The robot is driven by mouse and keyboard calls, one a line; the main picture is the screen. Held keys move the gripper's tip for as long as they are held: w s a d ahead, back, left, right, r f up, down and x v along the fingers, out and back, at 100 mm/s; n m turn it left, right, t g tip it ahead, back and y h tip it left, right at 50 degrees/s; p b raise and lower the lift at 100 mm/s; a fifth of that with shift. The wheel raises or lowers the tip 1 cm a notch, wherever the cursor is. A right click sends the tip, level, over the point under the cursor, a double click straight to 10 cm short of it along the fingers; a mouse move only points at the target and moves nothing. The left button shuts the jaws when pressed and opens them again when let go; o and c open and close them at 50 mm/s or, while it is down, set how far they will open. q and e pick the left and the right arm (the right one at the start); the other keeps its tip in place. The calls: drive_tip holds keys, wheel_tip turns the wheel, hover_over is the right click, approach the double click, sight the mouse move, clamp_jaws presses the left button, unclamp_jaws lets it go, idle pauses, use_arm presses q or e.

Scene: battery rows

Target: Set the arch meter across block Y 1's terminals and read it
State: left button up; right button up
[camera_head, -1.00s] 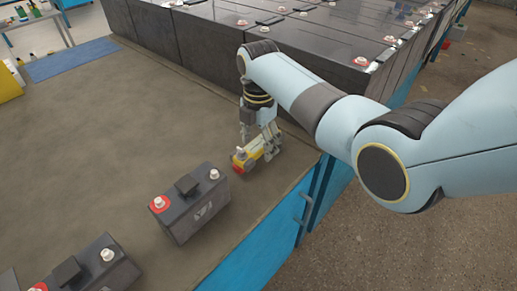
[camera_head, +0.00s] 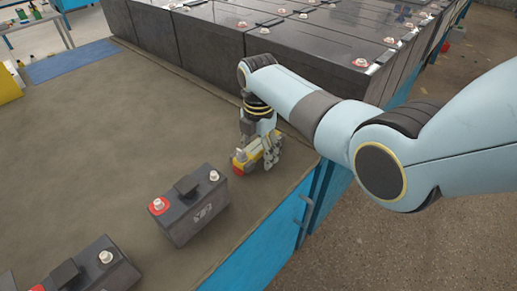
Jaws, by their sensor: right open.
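The arch meter (camera_head: 240,160), a small yellow and red device, sits on the brown bench top near its right edge. My right gripper (camera_head: 264,158) points down over the meter with its fingers low around it; it is open, and the fingers partly hide the meter. A dark battery block (camera_head: 200,212) stands in front of the meter, with a red-ringed terminal at its left and a plain one at its right. A second block (camera_head: 95,268) stands at the lower left. I cannot read which one is Y 1. My left gripper is not in view.
A long row of large dark batteries (camera_head: 215,47) stands along the back. The brown bench top (camera_head: 110,140) is clear at the middle left. A blue mat (camera_head: 72,60) lies at the far left. The blue bench side has a handle (camera_head: 305,212) at the right edge.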

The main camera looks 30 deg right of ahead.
clamp_jaws()
idle(0.4)
idle(0.8)
